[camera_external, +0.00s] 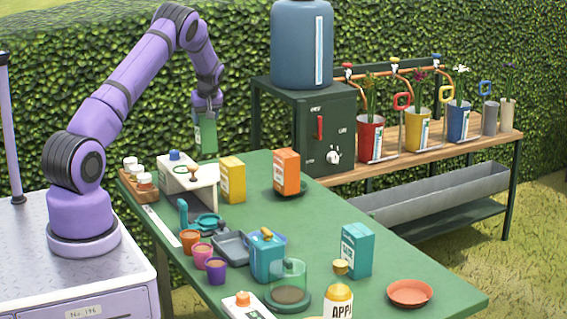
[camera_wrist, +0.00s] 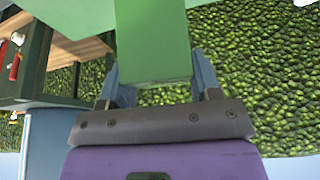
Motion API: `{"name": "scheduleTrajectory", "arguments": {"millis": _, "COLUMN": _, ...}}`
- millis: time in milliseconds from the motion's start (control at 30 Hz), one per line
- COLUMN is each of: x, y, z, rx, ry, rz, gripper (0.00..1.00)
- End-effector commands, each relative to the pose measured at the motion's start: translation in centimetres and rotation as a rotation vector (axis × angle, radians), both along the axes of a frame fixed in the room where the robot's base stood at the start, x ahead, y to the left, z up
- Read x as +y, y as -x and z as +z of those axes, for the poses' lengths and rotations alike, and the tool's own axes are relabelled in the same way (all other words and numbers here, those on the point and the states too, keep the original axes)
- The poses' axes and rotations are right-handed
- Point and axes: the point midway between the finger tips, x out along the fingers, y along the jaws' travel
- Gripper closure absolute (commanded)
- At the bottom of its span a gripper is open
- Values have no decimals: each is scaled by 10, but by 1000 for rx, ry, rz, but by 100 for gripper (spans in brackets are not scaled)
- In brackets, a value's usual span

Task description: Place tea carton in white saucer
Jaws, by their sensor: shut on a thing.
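My gripper (camera_external: 206,110) is shut on a green carton (camera_external: 206,135), likely the tea carton. It holds it upright in the air above the far left end of the green table. In the wrist view the carton (camera_wrist: 152,45) sits between the two fingers of my gripper (camera_wrist: 155,78). Its label cannot be read. I cannot make out a white saucer in either view. A dark saucer (camera_external: 272,190) lies under an orange carton (camera_external: 287,168), and an orange-red saucer (camera_external: 410,292) lies empty at the table's right end.
Below the held carton stand a white box-like holder (camera_external: 205,200) and a yellow carton (camera_external: 232,178). Cups, a teal can (camera_external: 266,257), a glass dome (camera_external: 288,277) and a teal carton (camera_external: 357,248) crowd the front. A dark green cabinet (camera_external: 305,130) stands behind. The table's middle right is clear.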

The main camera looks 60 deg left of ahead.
Motion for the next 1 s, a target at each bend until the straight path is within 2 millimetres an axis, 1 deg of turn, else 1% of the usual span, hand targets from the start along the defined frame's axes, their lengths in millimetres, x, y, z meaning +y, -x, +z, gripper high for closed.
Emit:
{"name": "scheduleTrajectory", "arguments": {"millis": 33, "x": 0, "y": -1, "z": 6, "rx": 0, "ry": -2, "rz": 0, "gripper": 83}}
{"name": "scheduleTrajectory", "arguments": {"millis": 133, "x": -3, "y": -3, "z": 11, "rx": 3, "ry": -16, "rz": 10, "gripper": 83}}
{"name": "scheduleTrajectory", "arguments": {"millis": 433, "x": -17, "y": -19, "z": 7, "rx": 3, "ry": -147, "rz": 75, "gripper": 83}}
{"name": "scheduleTrajectory", "arguments": {"millis": 667, "x": -21, "y": -27, "z": 8, "rx": -12, "ry": -209, "rz": 102, "gripper": 83}}
{"name": "scheduleTrajectory", "arguments": {"millis": 767, "x": -21, "y": -26, "z": -1, "rx": -11, "ry": -214, "rz": 104, "gripper": 83}}
{"name": "scheduleTrajectory", "arguments": {"millis": 1000, "x": -21, "y": -26, "z": -41, "rx": -11, "ry": -212, "rz": 104, "gripper": 83}}
